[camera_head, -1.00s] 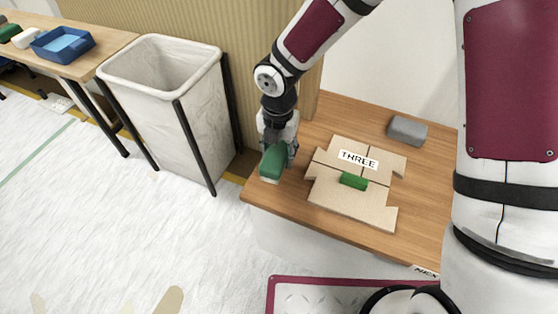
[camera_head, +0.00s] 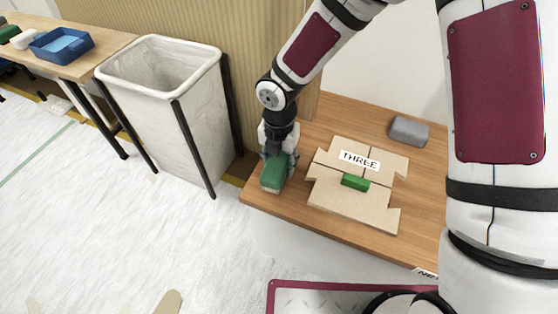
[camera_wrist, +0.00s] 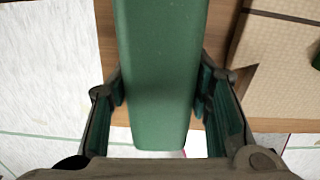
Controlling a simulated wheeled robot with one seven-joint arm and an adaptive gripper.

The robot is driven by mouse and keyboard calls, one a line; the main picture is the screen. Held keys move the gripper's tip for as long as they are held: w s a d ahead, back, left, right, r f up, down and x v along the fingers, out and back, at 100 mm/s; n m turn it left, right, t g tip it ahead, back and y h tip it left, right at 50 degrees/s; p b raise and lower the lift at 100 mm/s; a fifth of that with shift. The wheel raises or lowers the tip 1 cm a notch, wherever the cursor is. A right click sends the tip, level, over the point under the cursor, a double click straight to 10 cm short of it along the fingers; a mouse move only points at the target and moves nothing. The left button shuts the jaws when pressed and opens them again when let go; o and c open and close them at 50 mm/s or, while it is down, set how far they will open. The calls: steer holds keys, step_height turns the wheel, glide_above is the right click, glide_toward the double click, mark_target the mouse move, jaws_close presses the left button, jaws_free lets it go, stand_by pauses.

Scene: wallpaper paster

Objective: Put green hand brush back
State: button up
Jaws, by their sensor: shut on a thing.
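The green hand brush (camera_head: 274,173) is between the fingers of my gripper (camera_head: 277,158), at the left end of the wooden table (camera_head: 262,196). In the wrist view the green back of the brush (camera_wrist: 160,75) fills the middle, with a finger of my gripper (camera_wrist: 160,95) pressed on each side. My gripper is shut on it. The head view does not show clearly whether the brush touches the table top. Its underside is hidden.
A cardboard piece labelled THREE (camera_head: 350,207) lies on the table with a small green block (camera_head: 355,182) on it. A grey block (camera_head: 409,131) sits behind. A white bin (camera_head: 180,125) stands left. Another table (camera_head: 85,65) holds a blue tray (camera_head: 62,45).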

mark_target(282, 156)
steer(key=shift+f, duration=0.25)
steer(key=o, duration=1.2)
steer(key=shift+r, duration=0.4)
steer(key=r+p, duration=0.2)
steer(key=r, duration=0.2)
steer(key=r+p, duration=0.2)
steer(key=r, duration=0.3)
steer(key=r+p, duration=0.2)
steer(key=r, duration=0.3)
steer(key=shift+w+d+p, duration=0.25)
steer(key=shift+d+p, duration=0.05)
steer(key=shift+d, duration=0.05)
